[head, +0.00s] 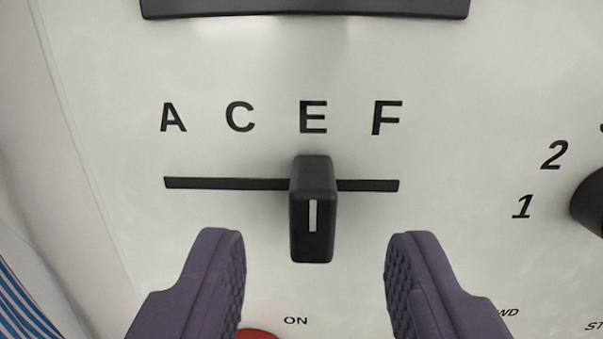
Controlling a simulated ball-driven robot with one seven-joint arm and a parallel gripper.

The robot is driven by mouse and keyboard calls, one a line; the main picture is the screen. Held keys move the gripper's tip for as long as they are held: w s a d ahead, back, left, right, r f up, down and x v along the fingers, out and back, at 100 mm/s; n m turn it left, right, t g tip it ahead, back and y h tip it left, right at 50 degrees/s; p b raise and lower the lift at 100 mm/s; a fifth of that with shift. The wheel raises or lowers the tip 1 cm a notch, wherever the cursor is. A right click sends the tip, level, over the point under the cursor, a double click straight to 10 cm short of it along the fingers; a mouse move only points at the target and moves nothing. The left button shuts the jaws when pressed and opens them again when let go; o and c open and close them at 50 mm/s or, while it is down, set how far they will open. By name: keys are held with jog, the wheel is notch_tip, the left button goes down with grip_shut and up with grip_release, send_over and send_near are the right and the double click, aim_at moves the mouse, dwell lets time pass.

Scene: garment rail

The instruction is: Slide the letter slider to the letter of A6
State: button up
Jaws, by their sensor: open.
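The letter slider (312,215) is a black upright knob with a white mark, on a dark horizontal slot (225,183) in a pale panel. It stands under the letter E (313,117). The letters A (173,117), C (240,117) and F (386,118) are printed above the slot, with A at its left end. My gripper (315,245) is open, its two purple fingers on either side of the slider with a clear gap to each. It does not appear to touch the slider.
A black dial (590,203) sits at the right edge beside the numbers 1 and 2. A red button (258,334) shows partly behind my left finger, near the word ON. A dark bar (305,8) crosses the top. Blue striped fabric (25,310) is at lower left.

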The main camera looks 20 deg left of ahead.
aim_at(310, 208)
jog(key=b+x, duration=0.1)
jog(key=x, duration=0.5)
jog(key=shift+f, duration=0.1)
jog(key=shift+a, duration=0.1)
grip_shut()
